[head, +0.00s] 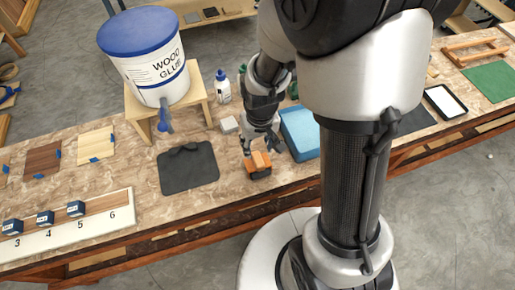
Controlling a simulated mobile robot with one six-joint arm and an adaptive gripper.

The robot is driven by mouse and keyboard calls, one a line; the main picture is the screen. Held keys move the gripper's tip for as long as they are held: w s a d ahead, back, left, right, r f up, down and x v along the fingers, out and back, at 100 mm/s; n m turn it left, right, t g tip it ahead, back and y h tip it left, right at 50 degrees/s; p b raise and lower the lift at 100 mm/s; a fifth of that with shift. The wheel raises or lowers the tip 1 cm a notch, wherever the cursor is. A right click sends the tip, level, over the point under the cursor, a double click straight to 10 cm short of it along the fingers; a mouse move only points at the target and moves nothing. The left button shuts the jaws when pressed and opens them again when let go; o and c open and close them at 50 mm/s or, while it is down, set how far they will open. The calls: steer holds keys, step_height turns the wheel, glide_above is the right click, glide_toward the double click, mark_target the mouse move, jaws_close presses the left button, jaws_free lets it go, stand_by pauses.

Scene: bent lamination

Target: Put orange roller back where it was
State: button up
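The orange roller (257,165), an orange piece with dark parts, is at the table's front half in the head view, right of a dark grey mat. My gripper (262,147) points down right at the roller, just behind and above it. Its dark fingers look spread apart, one near the roller's left end and one to its right. Whether they touch the roller is too small to tell. The roller appears to be on or very close to the tabletop. Its underside is hidden.
The dark grey mat (188,168) lies left of the roller. A light blue tray (300,132) is close on the right, partly behind my arm. A wood glue bucket (148,55) stands on a wooden stand (194,91).

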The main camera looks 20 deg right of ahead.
steer(key=s+r+t, duration=0.2)
steer(key=s+r, duration=0.2)
steer(key=r, duration=1.1)
steer(key=s+r+t, duration=0.1)
steer(key=s+r, duration=0.7)
steer(key=s, duration=0.2)
steer(key=shift+s+r+p, duration=0.15)
steer(key=shift+r+p, duration=0.2)
steer(key=shift+p, duration=0.05)
steer(key=shift+d, duration=0.1)
